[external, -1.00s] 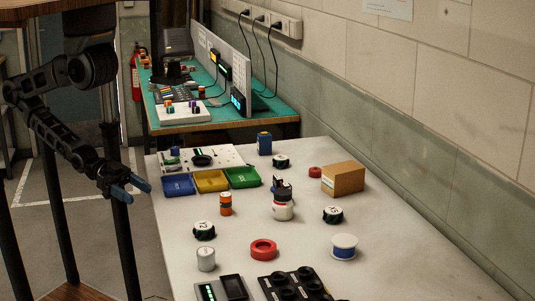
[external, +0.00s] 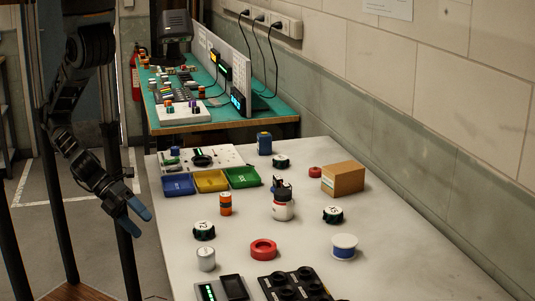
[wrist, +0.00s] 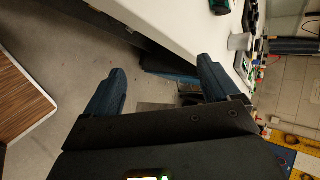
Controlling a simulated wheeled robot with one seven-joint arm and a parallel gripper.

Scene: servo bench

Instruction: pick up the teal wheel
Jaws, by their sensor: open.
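Three small wheels with white faces and dark green-teal treads stand on the white table (external: 300,200). One wheel (external: 204,231) is at the near left, one wheel (external: 333,215) is right of the middle, and one wheel (external: 281,161) is farther back. I cannot tell which is meant by teal. My gripper (external: 140,220) is open and empty, off the table's left edge, left of the near-left wheel. In the wrist view my gripper (wrist: 160,66) shows two blue fingers spread over the floor. A dark green wheel (wrist: 220,6) is cut off at the top edge there.
Near the near-left wheel stand a white cylinder (external: 206,259), an orange cylinder (external: 225,204) and a red ring (external: 263,249). Coloured trays (external: 211,181) lie at the back left.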

